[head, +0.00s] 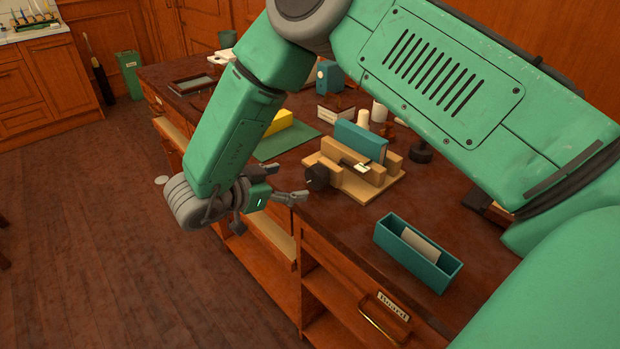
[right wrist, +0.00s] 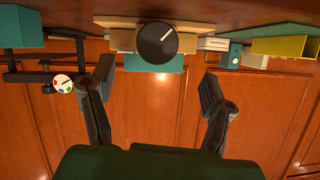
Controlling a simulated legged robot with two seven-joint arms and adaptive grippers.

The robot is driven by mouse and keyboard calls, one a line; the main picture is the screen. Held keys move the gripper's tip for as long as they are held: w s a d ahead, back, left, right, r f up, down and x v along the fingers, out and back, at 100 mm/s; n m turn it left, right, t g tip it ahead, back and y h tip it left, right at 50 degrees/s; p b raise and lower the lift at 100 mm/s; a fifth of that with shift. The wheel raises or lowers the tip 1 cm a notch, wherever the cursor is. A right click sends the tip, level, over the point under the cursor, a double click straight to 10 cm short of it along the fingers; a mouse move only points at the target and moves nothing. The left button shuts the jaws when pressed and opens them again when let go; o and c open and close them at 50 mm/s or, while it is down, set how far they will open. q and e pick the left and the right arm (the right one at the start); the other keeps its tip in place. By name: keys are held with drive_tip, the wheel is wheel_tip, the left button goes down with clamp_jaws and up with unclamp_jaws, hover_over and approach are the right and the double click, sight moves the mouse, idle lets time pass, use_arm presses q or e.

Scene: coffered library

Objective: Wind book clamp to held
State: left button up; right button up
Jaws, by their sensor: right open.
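The wooden book clamp (head: 352,178) stands on the desk with a teal book (head: 360,141) between its wooden jaws. Its dark round knob (head: 316,177) faces the front edge of the desk. In the right wrist view the knob (right wrist: 156,43) shows a white pointer line slanting up to the right. My right gripper (head: 287,182) is open and empty, in front of the knob and apart from it. In the right wrist view its two fingers (right wrist: 156,88) are spread wide, with the knob beyond and between them. My left gripper is not in view.
A teal open box (head: 418,258) holding a pale card stands at the near right of the desk (head: 345,226). Open shelves and a drawer (head: 384,318) are below the desk edge.

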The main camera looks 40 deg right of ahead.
sight(312, 177)
drive_tip(key=x, duration=0.9)
drive_tip(key=shift+s+d, duration=0.2)
drive_tip(key=shift+d, duration=0.1)
drive_tip(key=shift+w+d, duration=0.1)
drive_tip(key=shift+d, duration=0.05)
drive_tip(key=shift+a+r, duration=0.1)
drive_tip(key=shift+a, duration=0.45)
drive_tip(key=shift+d, duration=0.8)
drive_tip(key=c, duration=1.2)
drive_tip(key=shift+o, duration=0.2)
drive_tip(key=shift+d, duration=0.1)
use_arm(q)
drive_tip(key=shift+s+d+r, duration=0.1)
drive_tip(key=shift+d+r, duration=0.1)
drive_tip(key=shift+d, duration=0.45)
